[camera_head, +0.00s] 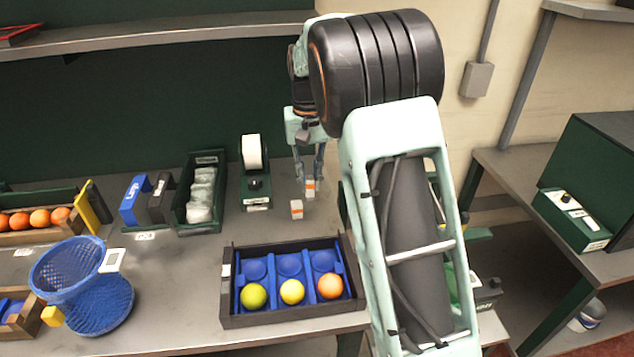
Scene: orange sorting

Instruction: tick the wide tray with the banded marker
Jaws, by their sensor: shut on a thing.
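My gripper (307,172) points down over the back middle of the table, its fingers shut on a small white block with an orange band (310,187), which looks like the banded marker. A similar small white block with an orange mark (296,209) is just in front and to the left. The wide dark tray (292,318) lies nearer, with a blue insert of several round cups. Its front row holds a yellow-green fruit (254,296), a yellow fruit (292,291) and an orange one (330,286). A small white label is on its left rim.
A blue mesh basket (100,305) and a crate of oranges (32,234) are at left. A dark green bin (188,228), blue holder (134,202) and label-roll device (254,182) stand at the back. My arm covers the table's right side. Bare table separates bin and tray.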

